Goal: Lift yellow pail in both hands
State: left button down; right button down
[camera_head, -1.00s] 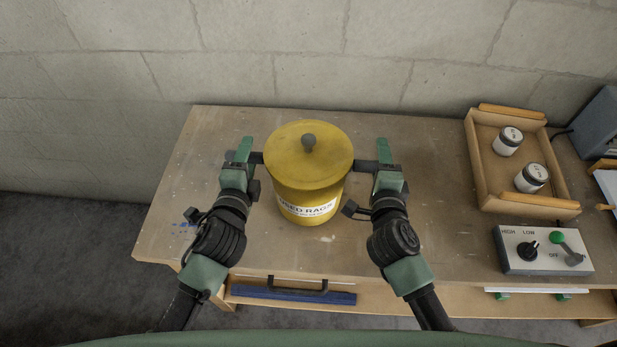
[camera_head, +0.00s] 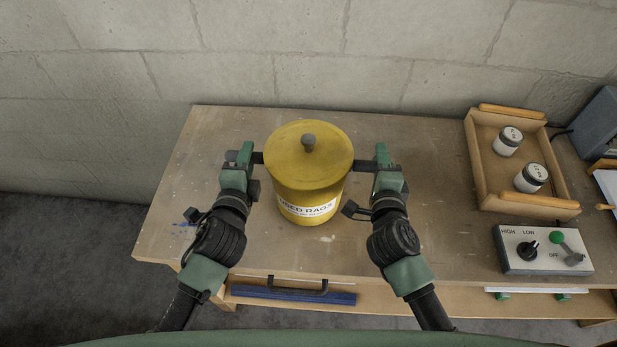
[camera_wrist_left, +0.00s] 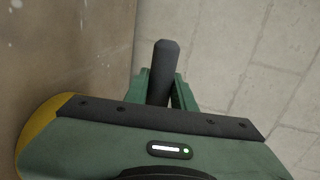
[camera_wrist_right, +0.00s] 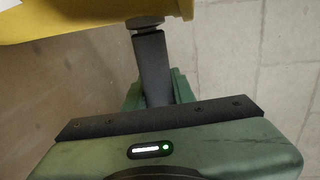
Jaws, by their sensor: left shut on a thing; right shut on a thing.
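The yellow pail (camera_head: 305,185), lidded, with a grey knob and a "USED RAGS" label, stands upright at the middle of the workbench. A dark side handle sticks out on each side. My left gripper (camera_head: 246,156) is shut on the left handle, which also shows between the fingers in the left wrist view (camera_wrist_left: 164,75). My right gripper (camera_head: 380,166) is shut on the right handle, seen in the right wrist view (camera_wrist_right: 151,65) joined to the pail's side. I cannot tell whether the pail's base touches the bench.
The bench (camera_head: 432,205) is bare around the pail. A block wall rises behind.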

dwell(0.8)
pick_arm(q)
jog(key=shift+w+r+p, duration=0.1)
jog(key=shift+r+p, duration=0.55)
notch_tip(320, 180, up, 4)
jog(key=p, duration=0.4)
jog(key=shift+f, duration=0.1)
dwell(0.8)
